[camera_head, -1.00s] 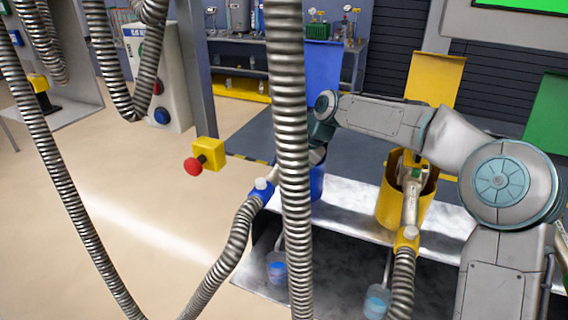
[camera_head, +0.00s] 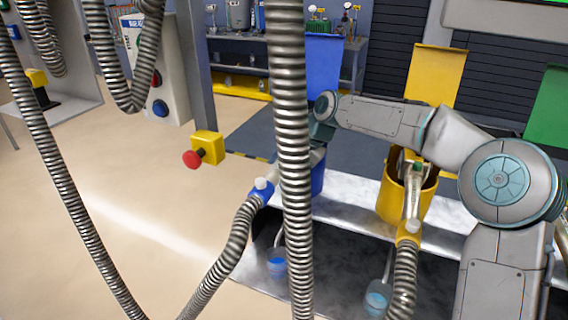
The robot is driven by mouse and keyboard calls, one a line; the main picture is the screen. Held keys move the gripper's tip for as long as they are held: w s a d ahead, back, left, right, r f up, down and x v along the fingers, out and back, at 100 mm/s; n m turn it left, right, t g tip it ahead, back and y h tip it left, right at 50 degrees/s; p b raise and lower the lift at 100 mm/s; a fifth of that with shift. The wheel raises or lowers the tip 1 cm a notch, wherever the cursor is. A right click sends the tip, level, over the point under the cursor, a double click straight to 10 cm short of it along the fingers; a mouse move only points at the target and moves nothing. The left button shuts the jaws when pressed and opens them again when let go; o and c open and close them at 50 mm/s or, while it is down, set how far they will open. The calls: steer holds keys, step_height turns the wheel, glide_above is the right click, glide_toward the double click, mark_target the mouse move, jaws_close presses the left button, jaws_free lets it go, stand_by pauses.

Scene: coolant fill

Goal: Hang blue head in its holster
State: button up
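The blue head (camera_head: 262,191) is on the end of a ribbed metal hose, left of the hanging hose in the middle. Its front part runs up and right behind that hose. The blue holster (camera_head: 318,181) is an upright blue cylinder just right of that hose, with a blue panel (camera_head: 323,65) behind it. My arm reaches in from the right, and its wrist is above the blue holster. My gripper's fingers are hidden behind the hanging hose, so I cannot see their state or whether they touch the head. I cannot tell if the head is inside the holster.
The yellow head (camera_head: 408,230) sits at the yellow holster (camera_head: 393,195) on the right. A ribbed hose (camera_head: 287,130) hangs in front of my wrist. A red button on a yellow box (camera_head: 207,147) is on the left. Open floor lies at left.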

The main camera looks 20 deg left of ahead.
steer(key=shift+o, duration=0.7)
steer(key=shift+f, duration=0.2)
steer(key=v, duration=1.4)
steer(key=shift+r, duration=0.1)
